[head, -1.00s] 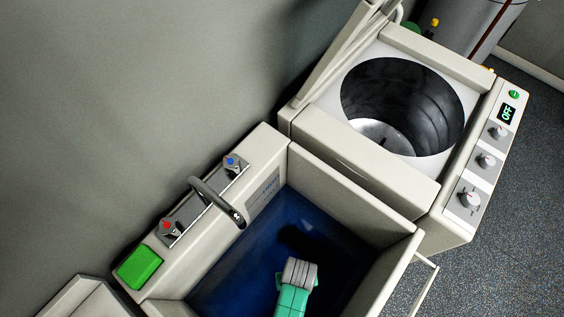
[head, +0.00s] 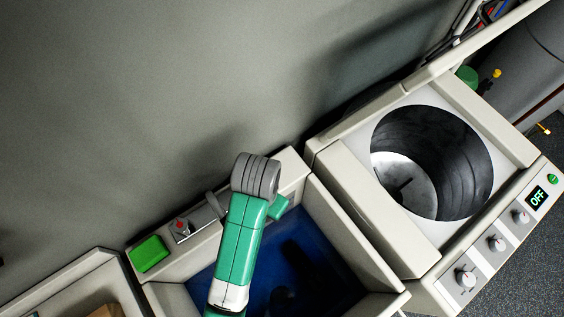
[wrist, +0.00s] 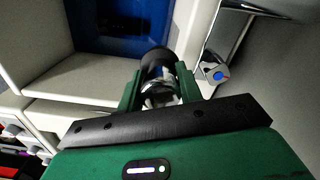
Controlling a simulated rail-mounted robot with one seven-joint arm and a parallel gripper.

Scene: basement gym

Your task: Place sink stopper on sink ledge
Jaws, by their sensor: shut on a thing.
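My gripper (wrist: 158,88) is shut on the sink stopper (wrist: 157,62), a dark round piece with a shiny metal part between the green fingers. In the wrist view the stopper is held close to the pale sink ledge (wrist: 194,32); I cannot tell whether it touches. In the head view my arm reaches over the sink's back ledge (head: 291,162), and the fingers and stopper are hidden. The sink basin (head: 322,243) is deep blue inside.
The faucet (wrist: 231,30) and blue-marked tap (wrist: 215,73) stand close beside the gripper. The red-marked tap (head: 181,227) and a green sponge-like block (head: 149,253) are farther left on the ledge. An open washer drum (head: 432,160) is at right.

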